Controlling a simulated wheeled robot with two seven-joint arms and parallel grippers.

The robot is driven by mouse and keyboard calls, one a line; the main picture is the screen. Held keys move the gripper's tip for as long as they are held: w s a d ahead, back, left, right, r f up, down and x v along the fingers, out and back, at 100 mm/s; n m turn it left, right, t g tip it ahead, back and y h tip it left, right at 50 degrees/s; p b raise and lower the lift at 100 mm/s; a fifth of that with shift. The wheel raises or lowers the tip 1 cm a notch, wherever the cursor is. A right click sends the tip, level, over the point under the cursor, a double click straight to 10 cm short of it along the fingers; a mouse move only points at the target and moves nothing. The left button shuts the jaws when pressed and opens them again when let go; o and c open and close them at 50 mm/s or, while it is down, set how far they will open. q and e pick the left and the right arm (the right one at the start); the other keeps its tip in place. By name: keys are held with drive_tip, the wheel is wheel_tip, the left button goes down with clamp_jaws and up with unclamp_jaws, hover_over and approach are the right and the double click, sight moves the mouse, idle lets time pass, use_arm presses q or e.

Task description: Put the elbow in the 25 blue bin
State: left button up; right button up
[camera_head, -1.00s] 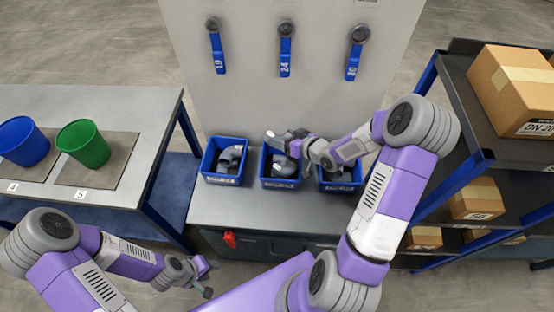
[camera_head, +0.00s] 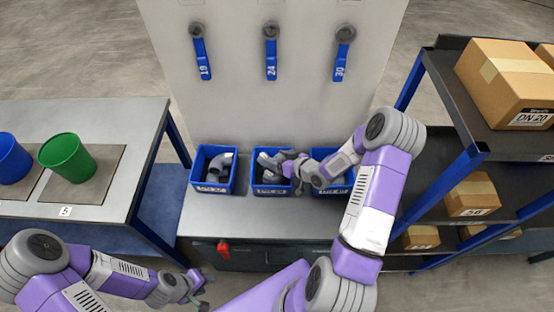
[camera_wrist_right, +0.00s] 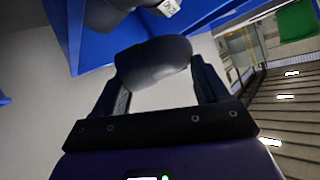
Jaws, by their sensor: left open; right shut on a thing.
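My right gripper (camera_head: 280,160) is at the middle blue bin (camera_head: 271,191) in the head view and partly covers its inside. In the right wrist view its fingers (camera_wrist_right: 160,92) are shut on a dark grey elbow (camera_wrist_right: 153,62). A blue bin wall (camera_wrist_right: 92,52) is close beyond it, with another grey fitting (camera_wrist_right: 112,14) there. The left blue bin (camera_head: 213,187) holds grey elbows (camera_head: 222,164). The right blue bin (camera_head: 337,190) is partly hidden by my right arm. The bin labels are too small to read. My left gripper (camera_head: 199,288) is open, low at the left.
The bins stand on a grey bench (camera_head: 212,222) before a panel with several blue-handled valves (camera_head: 271,60). A table with a green bucket (camera_head: 67,157) is at left. A shelf with cardboard boxes (camera_head: 505,82) is at right, near my right arm.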

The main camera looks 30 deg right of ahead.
drive_tip(key=shift+f+b, duration=0.6)
drive_tip(key=shift+b, duration=0.05)
drive_tip(key=o, duration=1.1)
drive_tip(key=shift+r, duration=0.1)
drive_tip(key=shift+r+p, duration=0.45)
drive_tip(key=shift+p, duration=0.05)
drive_tip(key=p+v, duration=0.2)
drive_tip(key=v, duration=1)
drive_tip(key=shift+s+r, duration=0.1)
drive_tip(key=shift+s, duration=0.05)
